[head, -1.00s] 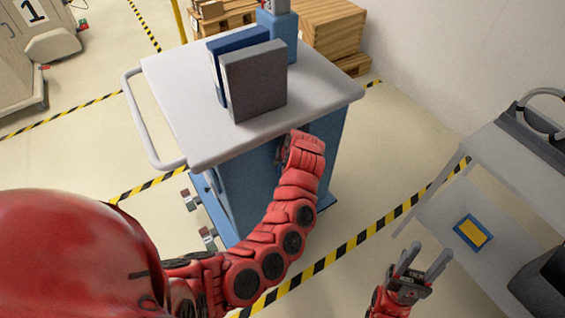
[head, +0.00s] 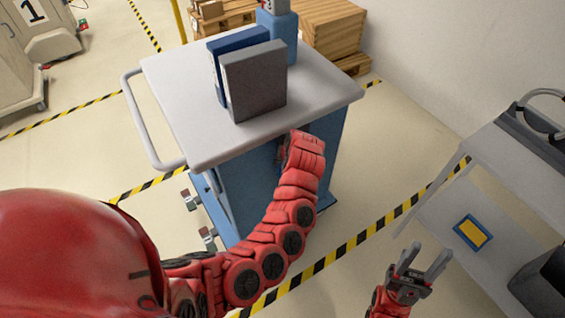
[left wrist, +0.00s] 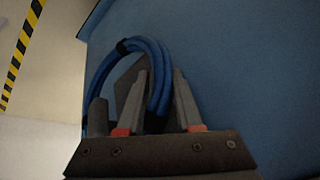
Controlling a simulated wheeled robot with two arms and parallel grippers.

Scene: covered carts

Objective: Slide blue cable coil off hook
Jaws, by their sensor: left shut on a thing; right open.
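The blue cable coil (left wrist: 104,68) arches across the left wrist view, with a dark band near its top. The fingers of my left gripper (left wrist: 163,75) are shut on the right side of its loop, against the cart's blue side panel. A dark grey piece shows inside the loop; I cannot tell whether it is the hook. In the head view, my left gripper (head: 281,152) is at the cart's side just below its top, its fingers mostly hidden by my wrist; the coil is not visible there. My right gripper (head: 424,262) is open and empty at the lower right.
The cart's light grey top (head: 180,90) overhangs the blue side and carries a grey box (head: 256,82), a blue binder-like item (head: 232,44) and a blue container (head: 285,35). A grey rack (head: 440,205) with a blue-yellow item stands at right. Striped tape marks the floor.

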